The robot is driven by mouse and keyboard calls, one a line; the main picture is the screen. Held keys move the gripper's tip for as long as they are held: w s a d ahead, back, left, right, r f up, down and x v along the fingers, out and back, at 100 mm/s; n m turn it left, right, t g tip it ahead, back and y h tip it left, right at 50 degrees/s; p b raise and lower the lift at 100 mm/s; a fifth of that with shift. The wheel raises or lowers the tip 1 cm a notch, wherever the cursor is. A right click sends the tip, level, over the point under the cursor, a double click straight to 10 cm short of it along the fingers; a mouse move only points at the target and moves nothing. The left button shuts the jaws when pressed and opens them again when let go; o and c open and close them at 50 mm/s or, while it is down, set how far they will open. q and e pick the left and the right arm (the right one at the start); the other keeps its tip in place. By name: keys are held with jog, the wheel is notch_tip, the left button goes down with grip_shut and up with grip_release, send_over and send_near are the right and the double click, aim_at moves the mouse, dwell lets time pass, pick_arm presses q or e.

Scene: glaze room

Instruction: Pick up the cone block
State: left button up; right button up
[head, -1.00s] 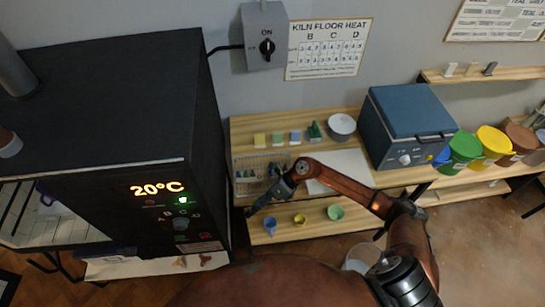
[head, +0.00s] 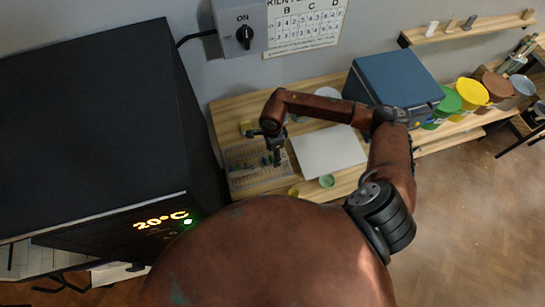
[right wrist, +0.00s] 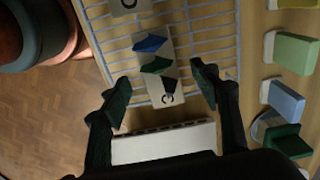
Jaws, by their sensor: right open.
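The cone block is a pale block (right wrist: 168,92) marked with a dark letter, with blue, green and dark cones on it. It is on the wire rack (right wrist: 215,25) in the right wrist view. My right gripper (right wrist: 163,80) is open and empty, with one finger on each side of the block in that view and gaps to both. I cannot tell its height above the block. In the head view my right gripper (head: 277,157) is over the wire rack (head: 240,177), partly hiding the small dark cones there. My left gripper is not in view.
Colored blocks, one green (right wrist: 295,52) and one light blue (right wrist: 286,100), stand right of the rack. A white slotted piece (right wrist: 165,143) lies below the cone block. The black kiln (head: 100,130) is left, the blue box (head: 395,85) right. A white board (head: 328,152) lies between.

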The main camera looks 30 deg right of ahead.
notch_tip(320, 180, down, 3)
jog(key=shift+f+p, duration=0.1)
jog(key=shift+p, duration=0.2)
jog(key=c, duration=1.1)
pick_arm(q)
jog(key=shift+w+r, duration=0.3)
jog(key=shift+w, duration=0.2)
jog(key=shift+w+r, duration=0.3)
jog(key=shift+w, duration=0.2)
pick_arm(e)
jog(key=shift+c, duration=1.2)
